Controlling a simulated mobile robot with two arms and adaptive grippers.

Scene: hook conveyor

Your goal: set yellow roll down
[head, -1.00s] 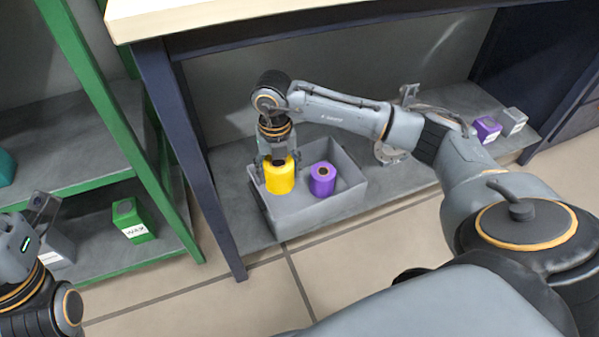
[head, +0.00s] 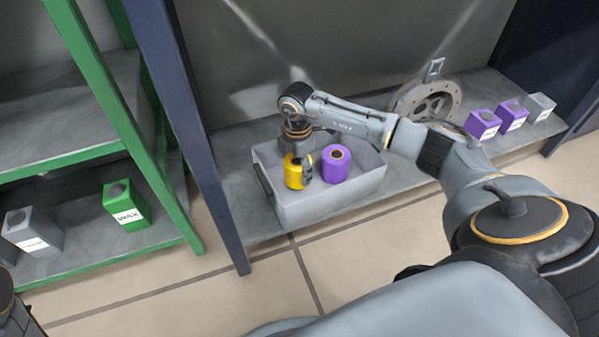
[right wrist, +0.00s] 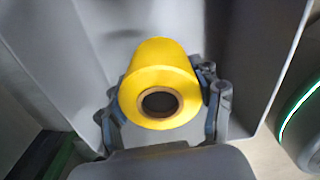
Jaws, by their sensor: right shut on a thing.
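The yellow roll (head: 293,174) is between the fingers of my right gripper (head: 299,168), at the left side of the grey bin (head: 317,210). In the right wrist view the yellow roll (right wrist: 160,78) shows its dark core hole, with a gripper finger on each side; the gripper (right wrist: 163,112) is shut on it. The head view does not show clearly whether the roll touches the bin floor. A purple roll (head: 336,165) stands upright in the bin, just right of the yellow one. My left gripper is out of view.
The bin stands on a low grey shelf (head: 246,225). A round metal disc (head: 452,98) leans behind my right arm. Purple containers (head: 482,124) and a grey one (head: 540,107) stand at right. A green rack (head: 155,170) at left holds a green container (head: 126,206) and a grey one (head: 33,232).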

